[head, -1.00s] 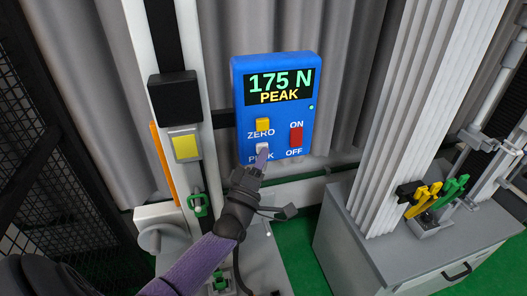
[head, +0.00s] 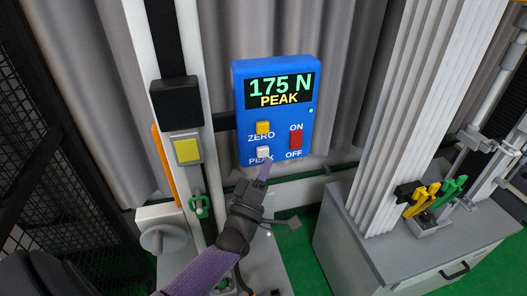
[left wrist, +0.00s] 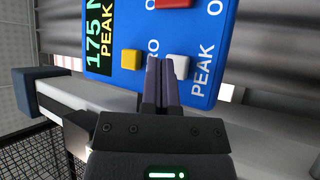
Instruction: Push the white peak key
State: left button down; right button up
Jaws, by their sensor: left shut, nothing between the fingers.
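The blue control box (head: 250,107) shows "175 N" and "PEAK" on its display (head: 280,90). The white peak key (head: 263,152) sits low on the box above the "PEAK" label. It also shows in the left wrist view (left wrist: 178,64), partly behind my fingers. My left gripper (head: 267,163) is shut and empty, its tips just below and to the right of the white key in the head view. In the left wrist view the fingertips (left wrist: 160,62) overlap the key's edge; I cannot tell if they touch it. My right gripper is not in view.
The yellow zero key (head: 263,128) is just above the white key, and a red ON/OFF switch (head: 295,137) is to the right. A white column (head: 182,60) with a black block stands left. A grey cabinet (head: 350,235) stands right.

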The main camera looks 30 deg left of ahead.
pick_arm(q)
jog(key=s+d+p, duration=0.1)
jog(key=s+d, duration=0.1)
jog(key=d, duration=0.1)
jog(key=shift+s+d+r, duration=0.1)
jog(key=shift+s, duration=0.3)
dwell(0.5)
